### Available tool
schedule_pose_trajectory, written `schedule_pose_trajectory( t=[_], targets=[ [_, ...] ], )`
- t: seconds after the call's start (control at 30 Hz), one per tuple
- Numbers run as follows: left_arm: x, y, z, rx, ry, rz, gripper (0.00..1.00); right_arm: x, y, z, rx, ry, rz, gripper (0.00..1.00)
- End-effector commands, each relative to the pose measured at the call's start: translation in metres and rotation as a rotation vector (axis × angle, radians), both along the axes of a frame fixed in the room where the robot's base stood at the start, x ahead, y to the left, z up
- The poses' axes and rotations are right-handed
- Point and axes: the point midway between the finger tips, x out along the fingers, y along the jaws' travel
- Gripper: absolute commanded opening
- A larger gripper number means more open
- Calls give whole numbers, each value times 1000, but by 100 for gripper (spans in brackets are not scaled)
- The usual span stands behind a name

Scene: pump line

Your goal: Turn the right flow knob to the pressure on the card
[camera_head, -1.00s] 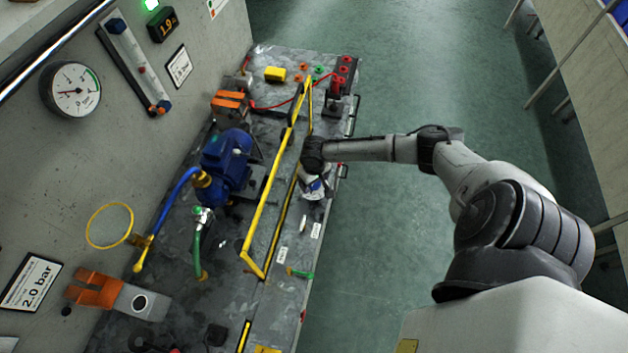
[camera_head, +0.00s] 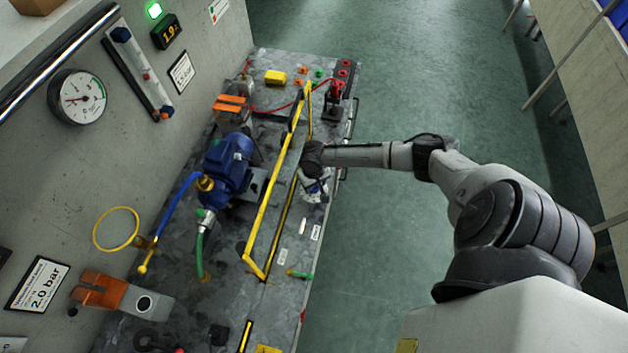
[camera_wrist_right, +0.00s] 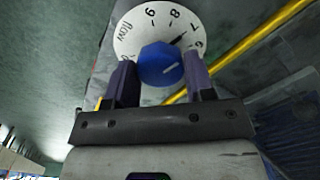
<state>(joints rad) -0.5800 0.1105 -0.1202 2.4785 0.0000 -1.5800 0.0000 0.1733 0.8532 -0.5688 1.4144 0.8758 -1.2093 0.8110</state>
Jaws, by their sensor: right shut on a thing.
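In the right wrist view the blue flow knob (camera_wrist_right: 160,64) sits on a round white dial (camera_wrist_right: 150,22) marked "flow" and numbers. My right gripper (camera_wrist_right: 161,80) has a finger on each side of the knob and is shut on it. A card (camera_head: 39,285) on the wall reads 2.0 bar. A digital display (camera_head: 167,32) reads about 1.9, beside a lit green lamp (camera_head: 154,10). My left gripper does not show.
A round gauge (camera_head: 78,97) hangs on the wall. A blue pump motor (camera_head: 229,163) stands on the bench, with a yellow rail (camera_head: 269,197) between it and my right gripper. A yellow ring (camera_head: 116,229) is on the left. The green floor right of the bench is clear.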

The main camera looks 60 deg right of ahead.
Motion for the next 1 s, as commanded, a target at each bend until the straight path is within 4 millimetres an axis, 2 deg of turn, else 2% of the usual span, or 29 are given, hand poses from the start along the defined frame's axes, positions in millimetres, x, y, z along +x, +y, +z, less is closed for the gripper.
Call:
schedule_pose_trajectory(
  t=[0.03, 0.1, 0.3, 0.77, 0.8, 1.0],
  targets=[
    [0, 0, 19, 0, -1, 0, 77, -1, 1, 8, 2, 3, -44, 25],
    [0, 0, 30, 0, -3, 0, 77, -1, 0, 8, 1, 3, -104, 25],
    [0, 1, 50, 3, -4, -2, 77, -1, 0, 4, 0, 2, -243, 25],
    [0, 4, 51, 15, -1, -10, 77, 0, 0, 0, -1, 1, -290, 25],
    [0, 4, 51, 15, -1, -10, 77, 0, 0, 0, -1, 1, -290, 53],
    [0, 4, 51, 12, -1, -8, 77, -1, 0, 0, -1, 1, -289, 72]
  ],
)
